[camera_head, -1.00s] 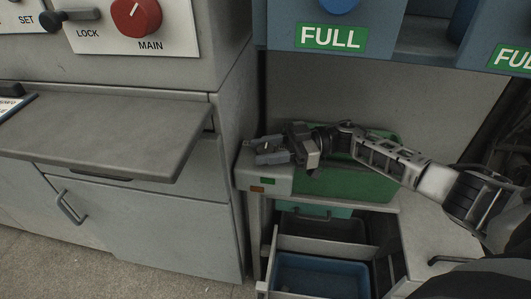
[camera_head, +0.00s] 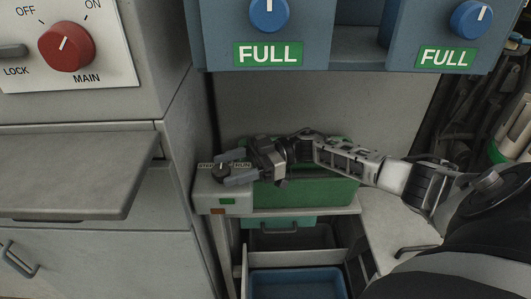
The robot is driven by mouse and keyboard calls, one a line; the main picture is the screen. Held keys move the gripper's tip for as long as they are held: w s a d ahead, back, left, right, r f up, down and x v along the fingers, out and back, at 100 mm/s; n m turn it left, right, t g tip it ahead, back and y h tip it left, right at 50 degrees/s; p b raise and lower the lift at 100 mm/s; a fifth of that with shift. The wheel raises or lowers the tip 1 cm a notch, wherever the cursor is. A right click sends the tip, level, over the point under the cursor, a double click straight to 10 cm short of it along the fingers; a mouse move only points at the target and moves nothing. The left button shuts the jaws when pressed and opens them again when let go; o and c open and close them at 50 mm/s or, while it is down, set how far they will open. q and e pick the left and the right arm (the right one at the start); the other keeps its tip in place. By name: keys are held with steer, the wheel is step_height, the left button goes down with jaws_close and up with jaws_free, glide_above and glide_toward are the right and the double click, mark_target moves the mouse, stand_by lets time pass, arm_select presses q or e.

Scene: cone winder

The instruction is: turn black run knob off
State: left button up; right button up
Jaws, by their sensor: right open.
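The small black run knob (camera_head: 221,171) sits on top of a light grey box, with a RUN label on its right and another label, too small to read surely, on its left. My right gripper (camera_head: 237,170) comes in from the right, low over the box top. Its jaws are open, with the fingertips close to the knob's right side. I cannot tell whether they touch it. My left gripper is out of view.
A red MAIN knob (camera_head: 66,46) is on the left panel. Blue knobs (camera_head: 269,13) with FULL labels are above. A green bin (camera_head: 310,192) lies behind and below my right wrist. A grey shelf (camera_head: 70,175) juts out at left.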

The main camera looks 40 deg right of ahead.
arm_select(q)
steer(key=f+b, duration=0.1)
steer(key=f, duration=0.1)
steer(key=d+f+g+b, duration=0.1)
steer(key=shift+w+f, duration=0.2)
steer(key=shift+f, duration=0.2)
arm_select(e)
steer(key=v, duration=1.3)
steer(key=shift+d, duration=0.3)
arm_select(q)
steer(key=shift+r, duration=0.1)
